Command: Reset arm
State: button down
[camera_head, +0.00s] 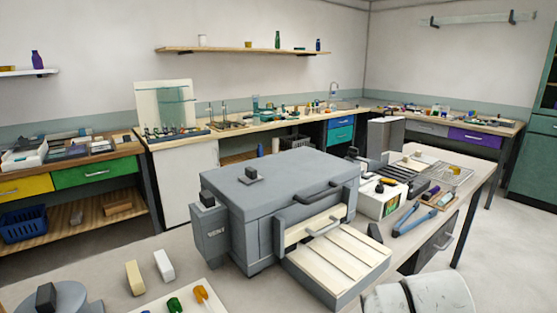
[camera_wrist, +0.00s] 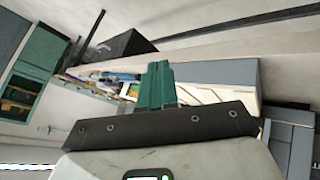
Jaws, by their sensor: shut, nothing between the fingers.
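My gripper (camera_wrist: 157,72) shows in the wrist view as green fingers pressed together above a dark plate. The fingers are shut with nothing between them. In the head view the fingers do not show; only pale rounded links of my arm (camera_head: 420,295) appear at the bottom right edge, in front of the near table (camera_head: 140,255).
A large grey lidded machine (camera_head: 270,190) with a slatted front tray (camera_head: 340,258) stands on the near table. Small blocks (camera_head: 135,277) lie front left. Benches line the walls.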

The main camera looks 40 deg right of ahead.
jog(key=s+a+f+n+g+y, duration=0.1)
jog(key=s+a+f+y, duration=0.1)
jog(key=a+f, duration=0.4)
jog(key=s+a+f+n+g+y, duration=0.1)
jog(key=s+a+f+y, duration=0.1)
jog(key=s+a+f, duration=0.3)
jog(key=s+a+f+n+g+y, duration=0.1)
jog(key=s+a+f+n+y, duration=0.1)
jog(key=a+f, duration=0.7)
jog(key=shift+s+f+y, duration=0.35)
jog(key=shift+s+y, duration=0.15)
jog(key=shift+s, duration=0.75)
jog(key=c, duration=1.8)
grip_release()
